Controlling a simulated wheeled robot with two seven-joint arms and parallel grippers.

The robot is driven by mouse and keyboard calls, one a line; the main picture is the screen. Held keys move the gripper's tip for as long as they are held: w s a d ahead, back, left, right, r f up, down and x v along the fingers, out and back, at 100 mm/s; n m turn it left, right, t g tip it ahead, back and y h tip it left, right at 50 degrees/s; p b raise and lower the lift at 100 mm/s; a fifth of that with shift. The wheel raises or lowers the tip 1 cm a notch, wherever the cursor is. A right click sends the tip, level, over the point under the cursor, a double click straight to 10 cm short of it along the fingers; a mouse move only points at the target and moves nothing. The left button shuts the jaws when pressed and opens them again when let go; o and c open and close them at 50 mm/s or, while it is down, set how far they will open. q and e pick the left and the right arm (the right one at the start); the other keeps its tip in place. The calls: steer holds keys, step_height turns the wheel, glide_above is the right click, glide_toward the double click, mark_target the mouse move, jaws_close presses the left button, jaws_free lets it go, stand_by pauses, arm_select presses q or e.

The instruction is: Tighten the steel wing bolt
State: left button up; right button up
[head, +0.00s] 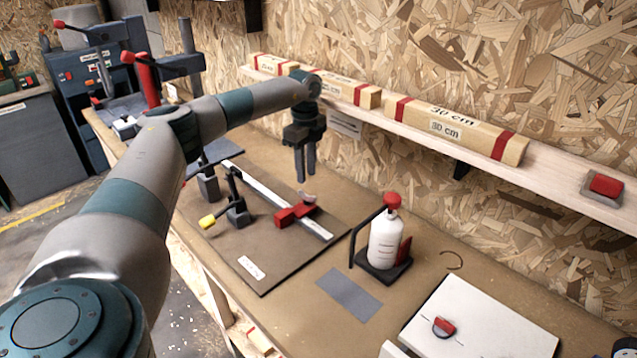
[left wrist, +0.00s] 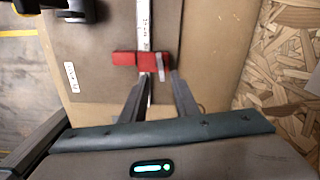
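A small grey piece that looks like the steel wing bolt (head: 307,197) sits on the right end of a red stop block (head: 290,214), on a pale ruler bar (head: 262,190) fixed to a dark board. In the left wrist view the red block (left wrist: 124,58) lies across the bar, just beyond my fingertips; a pale strip at its right end may be the bolt. My left gripper (head: 306,178) points down, open and empty, with a gap between its fingers. It appears above and slightly behind the block, apart from it. My right gripper is out of view.
A black clamp with a yellow-tipped handle (head: 208,221) stands on the board left of the block. A white bottle with a red top (head: 386,240) stands right of the board. A shelf (head: 560,178) with wooden blocks runs along the wall behind. A white panel (head: 480,325) lies front right.

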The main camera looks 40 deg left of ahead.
mark_target(307, 193)
arm_select(q)
steer(key=shift+w, duration=0.2)
steer(key=shift+s+r, duration=0.15)
steer(key=shift+s, duration=0.15)
steer(key=shift+w+f, duration=0.15)
steer(key=shift+f, duration=0.5)
step_height(307, 193, down, 5)
steer(key=shift+p, duration=1.25)
steer(key=shift+f, duration=0.7)
steer(key=shift+c, duration=0.6)
jaws_close()
